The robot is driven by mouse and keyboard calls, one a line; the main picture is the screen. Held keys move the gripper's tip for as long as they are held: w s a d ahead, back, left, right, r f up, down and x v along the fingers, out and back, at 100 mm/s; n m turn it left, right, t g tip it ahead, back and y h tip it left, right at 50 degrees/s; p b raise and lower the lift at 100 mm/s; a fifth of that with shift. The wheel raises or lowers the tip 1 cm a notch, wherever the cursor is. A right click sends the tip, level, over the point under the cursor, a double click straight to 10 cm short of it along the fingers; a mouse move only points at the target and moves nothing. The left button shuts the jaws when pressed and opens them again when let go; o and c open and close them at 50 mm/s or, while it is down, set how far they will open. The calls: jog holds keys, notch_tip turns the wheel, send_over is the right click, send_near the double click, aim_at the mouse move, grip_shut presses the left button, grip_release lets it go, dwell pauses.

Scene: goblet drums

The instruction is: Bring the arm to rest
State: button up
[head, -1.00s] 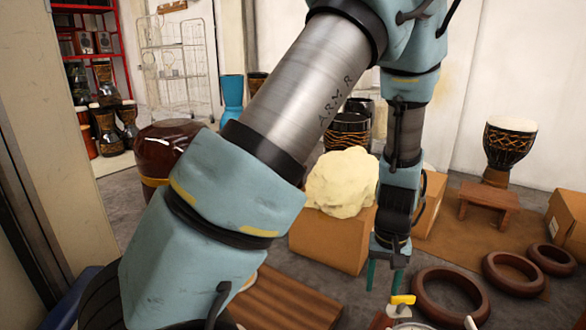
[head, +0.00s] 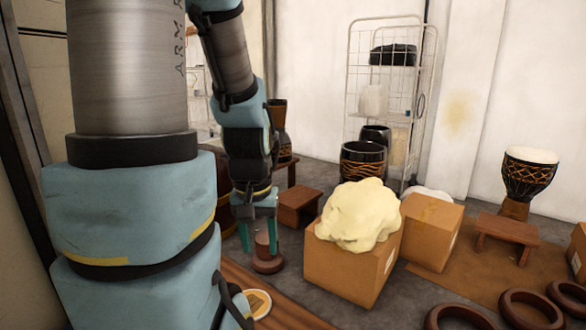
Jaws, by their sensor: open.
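My gripper (head: 258,236) hangs left of the middle of the head view, fingers pointing down. Its two teal fingers are apart with nothing held between them. A small reddish-brown round piece (head: 267,264) shows behind and just below the fingertips; I cannot tell how far it is from them. My arm fills the left of the view and hides much of the floor there.
A cardboard box (head: 345,272) with a cream lump (head: 357,215) on top stands right of the gripper. A second box (head: 432,232), a low wooden stool (head: 506,236), a goblet drum (head: 527,178) and brown rings (head: 530,309) are farther right. A wire cage trolley (head: 423,95) stands behind.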

notch_tip(320, 180, up, 36)
jog(key=p, duration=3.5)
jog(key=shift+r, duration=0.15)
